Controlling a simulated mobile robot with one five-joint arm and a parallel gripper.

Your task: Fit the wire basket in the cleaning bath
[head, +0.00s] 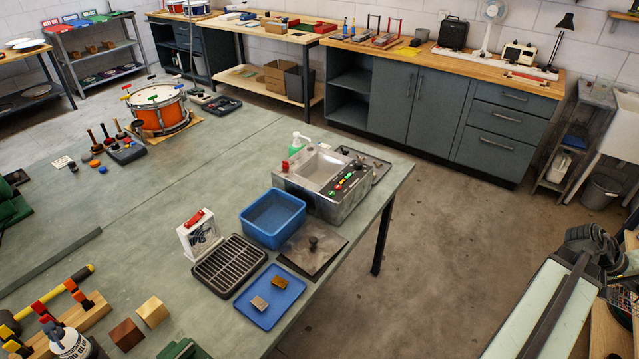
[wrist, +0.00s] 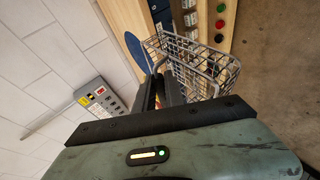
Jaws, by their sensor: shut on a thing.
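The wire basket (wrist: 205,62) is a grey metal mesh basket with a wire handle, seen in the wrist view just beyond my fingers. My gripper (wrist: 163,90) is shut on the basket's handle; the fingertips partly cover it. I cannot tell whether the basket hangs free or touches the wooden surface beside it. The cleaning bath (head: 318,203) is a steel box with an open, seemingly empty basin and coloured buttons, near the right edge of the large grey-green bench in the head view. My arm shows at the right of that view, well apart from the bath.
On the bench (head: 190,185), a blue tub (head: 272,220), a dark plate with a knob (head: 312,248), a black rack (head: 229,265) and a blue tray (head: 280,305) stand near the bath. A green bottle (head: 296,148) stands behind it. Open floor (head: 440,230) lies right of the bench.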

